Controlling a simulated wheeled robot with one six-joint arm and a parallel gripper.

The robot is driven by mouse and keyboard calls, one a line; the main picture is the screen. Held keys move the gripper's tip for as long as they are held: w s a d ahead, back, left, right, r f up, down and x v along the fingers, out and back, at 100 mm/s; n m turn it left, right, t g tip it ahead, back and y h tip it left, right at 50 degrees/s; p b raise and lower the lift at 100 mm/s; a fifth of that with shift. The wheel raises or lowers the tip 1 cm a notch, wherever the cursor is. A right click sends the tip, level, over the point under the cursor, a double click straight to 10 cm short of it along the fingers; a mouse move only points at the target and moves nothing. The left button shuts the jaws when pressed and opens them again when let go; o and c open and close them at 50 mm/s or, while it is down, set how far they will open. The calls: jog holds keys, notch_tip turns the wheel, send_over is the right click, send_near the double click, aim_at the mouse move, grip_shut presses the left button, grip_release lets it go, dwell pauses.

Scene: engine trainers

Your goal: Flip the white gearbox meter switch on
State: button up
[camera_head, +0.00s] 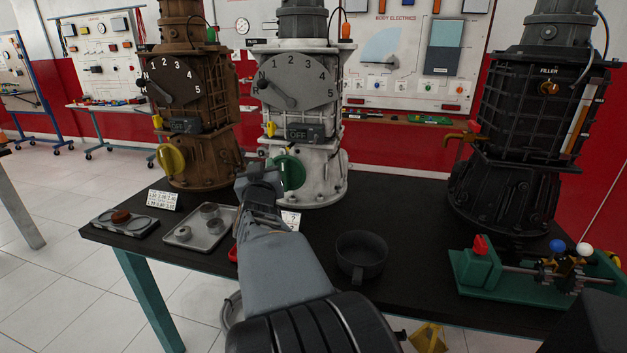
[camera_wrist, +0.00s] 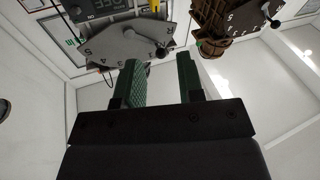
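The white gearbox (camera_head: 327,160) stands upright at the middle of the table, with a grey dial plate (camera_head: 318,75) numbered up to 5. Its dark meter (camera_head: 308,133) below the dial reads OFF. A small yellow piece (camera_head: 271,129) sits left of the meter; I cannot tell its position. A green round knob (camera_head: 289,173) is lower down. My gripper (camera_head: 262,178) is in front of the lower gearbox and partly covers the knob's left side. In the wrist view my gripper (camera_wrist: 160,80) has its two green fingers apart with nothing between them. The dial plate (camera_wrist: 120,45) appears upside down beyond them.
A brown gearbox (camera_head: 190,95) stands left and a black one (camera_head: 520,120) right. A metal tray (camera_head: 205,240), a dark pot (camera_head: 361,257), a number card (camera_head: 164,199) and a green fixture (camera_head: 490,281) are on the table (camera_head: 400,215).

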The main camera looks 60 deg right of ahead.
jog(key=s+d+f+m+g+h+b, duration=0.3)
jog(key=s+d+f+g+h+b, duration=0.1)
jog(key=s+d+h+b, duration=0.15)
jog(key=g, duration=0.1)
send_near(315, 139)
jog(key=x, duration=0.8)
jog(key=shift+d+f+m, duration=0.15)
jog(key=shift+d+m, duration=0.1)
jog(key=shift+m, duration=0.15)
jog(key=shift+h, duration=0.25)
jog(key=shift+w, duration=0.1)
grip_shut()
